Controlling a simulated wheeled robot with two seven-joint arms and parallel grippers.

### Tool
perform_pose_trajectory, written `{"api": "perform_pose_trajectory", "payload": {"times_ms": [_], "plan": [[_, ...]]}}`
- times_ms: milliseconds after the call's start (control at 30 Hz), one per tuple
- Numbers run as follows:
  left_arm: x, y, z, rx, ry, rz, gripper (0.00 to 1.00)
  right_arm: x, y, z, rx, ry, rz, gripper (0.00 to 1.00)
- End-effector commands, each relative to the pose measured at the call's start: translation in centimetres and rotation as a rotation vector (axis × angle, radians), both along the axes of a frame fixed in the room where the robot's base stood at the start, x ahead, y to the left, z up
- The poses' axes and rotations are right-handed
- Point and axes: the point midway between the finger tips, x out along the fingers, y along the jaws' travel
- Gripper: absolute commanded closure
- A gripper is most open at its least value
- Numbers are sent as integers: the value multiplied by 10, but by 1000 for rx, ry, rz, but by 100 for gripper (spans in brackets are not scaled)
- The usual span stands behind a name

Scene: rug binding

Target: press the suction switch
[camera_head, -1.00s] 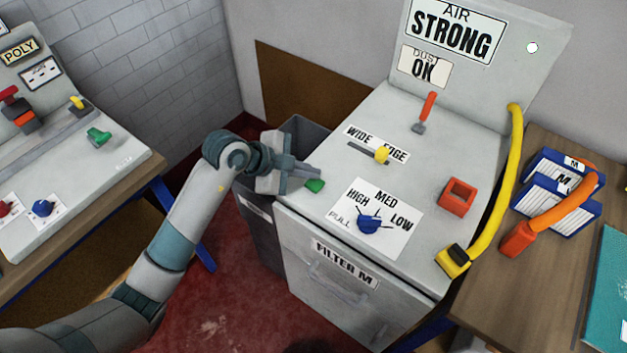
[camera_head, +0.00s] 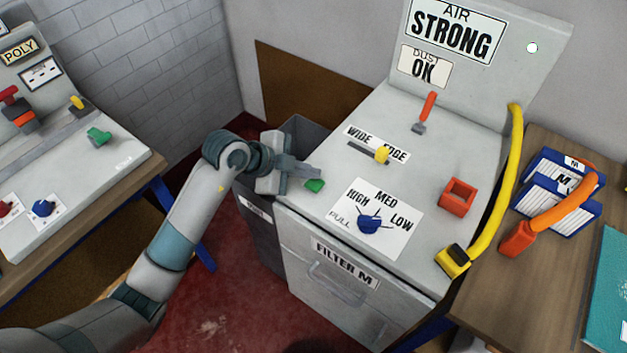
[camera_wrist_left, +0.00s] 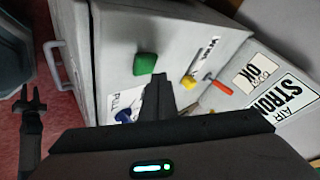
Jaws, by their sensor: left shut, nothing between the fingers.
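A small green switch (camera_head: 314,185) sits on the front left corner of the grey machine's sloping top (camera_head: 400,130). No label for it is readable. It also shows as a green block in the left wrist view (camera_wrist_left: 146,64). My left gripper (camera_head: 318,173) is shut and empty, its fingertips just above and behind the green switch in the head view. In the left wrist view the dark fingers (camera_wrist_left: 159,90) lie just below and right of the switch. I cannot tell whether they touch it. My right gripper is not in view.
The top also carries a blue knob (camera_head: 369,222), a yellow slider (camera_head: 382,154), a red-orange lever (camera_head: 427,108) and a red square holder (camera_head: 457,197). A yellow hose (camera_head: 508,180) runs along the right edge. A grey bin (camera_head: 303,135) stands left of the machine.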

Motion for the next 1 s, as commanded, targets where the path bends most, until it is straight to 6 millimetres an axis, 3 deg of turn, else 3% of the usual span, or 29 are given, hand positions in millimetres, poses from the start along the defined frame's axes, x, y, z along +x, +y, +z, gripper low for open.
{"api": "perform_pose_trajectory", "payload": {"times_ms": [1000], "plan": [[0,0,-9,0,0,0,100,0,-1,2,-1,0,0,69]]}}
